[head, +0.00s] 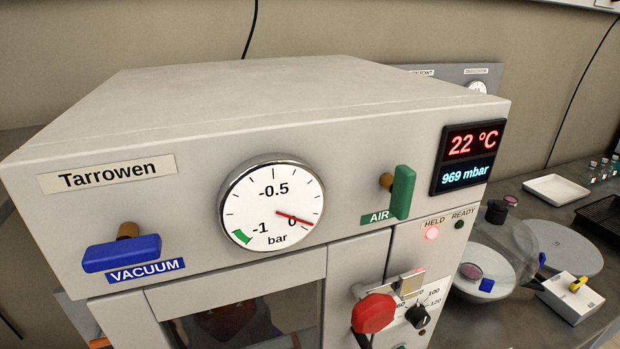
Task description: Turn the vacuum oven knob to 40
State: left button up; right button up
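The vacuum oven (300,95) is a large pale grey box labelled Tarrowen, filling most of the head view. A small black knob (418,316) sits low on its right front, with a printed scale around it. I can read 60, 100 and 120 on the scale; a metal latch piece (408,283) and a red handle (373,313) partly cover its left and upper side. The knob's exact setting is too small to tell. The display (467,157) reads 22 °C and 969 mbar. Neither of my grippers is in view.
The front also has a blue VACUUM lever (122,253), a green AIR lever (402,192), a pressure gauge (271,205) and a lit red HELD lamp (432,233). A glass vessel (500,250), white tray (556,189) and white box (571,298) stand on the bench at right.

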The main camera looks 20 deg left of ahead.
aim_at(418, 316)
jog(key=l+u, duration=0.2)
jog(key=u, duration=0.2)
jog(key=l+u, duration=0.2)
jog(key=u, duration=0.2)
jog(key=k+l+u, duration=0.1)
jog(key=u, duration=0.3)
jog(key=l, duration=0.1)
